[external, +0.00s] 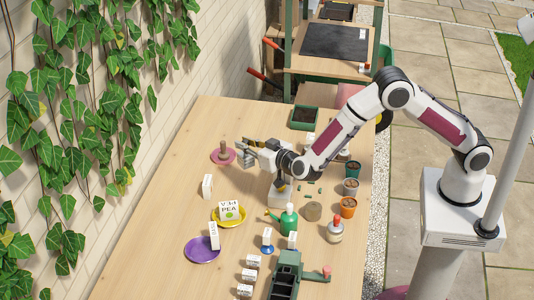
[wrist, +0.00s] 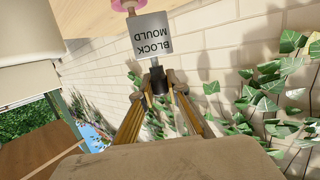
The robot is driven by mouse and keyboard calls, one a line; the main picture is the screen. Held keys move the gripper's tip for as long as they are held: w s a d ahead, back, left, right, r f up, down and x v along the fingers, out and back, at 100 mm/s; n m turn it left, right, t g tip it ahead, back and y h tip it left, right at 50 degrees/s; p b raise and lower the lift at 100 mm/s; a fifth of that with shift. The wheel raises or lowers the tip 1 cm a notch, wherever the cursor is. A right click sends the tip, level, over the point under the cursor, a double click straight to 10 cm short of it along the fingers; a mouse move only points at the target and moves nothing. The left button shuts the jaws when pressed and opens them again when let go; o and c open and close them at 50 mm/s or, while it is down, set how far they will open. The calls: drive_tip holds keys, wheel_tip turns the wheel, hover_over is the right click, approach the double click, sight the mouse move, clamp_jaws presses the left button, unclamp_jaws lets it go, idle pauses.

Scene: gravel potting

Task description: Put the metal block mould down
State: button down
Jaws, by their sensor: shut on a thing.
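The metal block mould (wrist: 152,37) is grey and carries the label "BLOCK MOULD", which reads upside down in the wrist view. In the external view it is a small grey piece (external: 243,159) at my fingertips, beside the pink saucer (external: 216,159). My gripper (wrist: 159,82) is shut on the mould's dark stem. The arm reaches across the table from the right, with my gripper (external: 247,147) over the far left part of the wooden table (external: 150,235). The mould looks held above the table top; I cannot tell the exact gap.
A brown upright object (external: 223,147) stands on the pink saucer, close left of the mould. A white labelled box (external: 207,186), a yellow dish (external: 241,221) and a purple dish (external: 203,250) lie nearer. A dark tray (external: 304,118) sits behind. The table's left side is mostly clear.

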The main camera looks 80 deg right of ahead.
sight(251, 161)
drive_tip(key=shift+f, duration=3.1)
drive_tip(key=shift+f, duration=1.85)
drive_tip(key=shift+f, duration=0.15)
drive_tip(key=c, duration=2)
unclamp_jaws()
drive_tip(key=shift+o, duration=0.2)
